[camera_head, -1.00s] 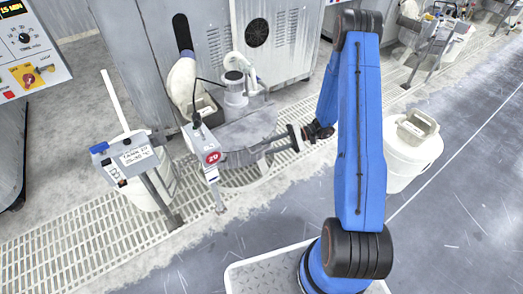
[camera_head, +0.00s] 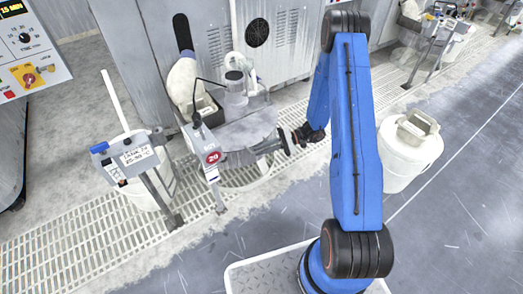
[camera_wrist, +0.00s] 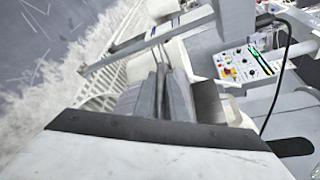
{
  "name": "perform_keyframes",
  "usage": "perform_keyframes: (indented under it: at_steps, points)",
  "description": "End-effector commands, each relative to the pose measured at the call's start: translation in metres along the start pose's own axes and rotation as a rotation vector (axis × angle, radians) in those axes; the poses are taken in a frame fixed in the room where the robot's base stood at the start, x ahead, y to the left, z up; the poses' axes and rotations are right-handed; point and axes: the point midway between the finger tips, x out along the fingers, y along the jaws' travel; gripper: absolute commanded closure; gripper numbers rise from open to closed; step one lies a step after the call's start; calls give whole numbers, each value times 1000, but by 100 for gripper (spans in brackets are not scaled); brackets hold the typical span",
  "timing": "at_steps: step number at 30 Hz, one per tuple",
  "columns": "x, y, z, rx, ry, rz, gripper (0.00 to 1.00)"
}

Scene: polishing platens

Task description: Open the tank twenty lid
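Tank twenty carries a round red "20" tag (camera_head: 213,157) on a grey post. Its grey, partly round lid (camera_head: 245,129) lies low and roughly flat behind the tag. My gripper (camera_head: 258,149) comes in from the right, with its grey fingers at the lid's near right edge. In the wrist view my gripper (camera_wrist: 163,75) shows two grey fingers pointing forward, close together. I cannot tell whether a handle or the lid's edge is between them. The fingertips and the part of the lid beside them are small and partly hidden.
A white tank with a temperature sign (camera_head: 137,156) stands left of tank twenty. A white lidded bucket (camera_head: 409,150) stands to the right. A control panel (camera_head: 30,46) is at upper left, and it or a similar panel (camera_wrist: 245,63) shows in the wrist view. Grated floor (camera_head: 90,225) is in front.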

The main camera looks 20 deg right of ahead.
Motion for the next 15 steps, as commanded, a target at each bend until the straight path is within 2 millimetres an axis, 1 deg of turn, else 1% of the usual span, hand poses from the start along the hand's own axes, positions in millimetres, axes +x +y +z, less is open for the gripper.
perform_keyframes:
  at_steps: [4, 8, 11, 15]
  points:
    - [-1, -2, 1, 7, 0, 4, 100]
    - [-2, -8, 4, 33, 1, 15, 100]
    - [-4, -17, 9, 68, 1, 31, 100]
    - [-7, -36, 17, 143, 1, 63, 100]
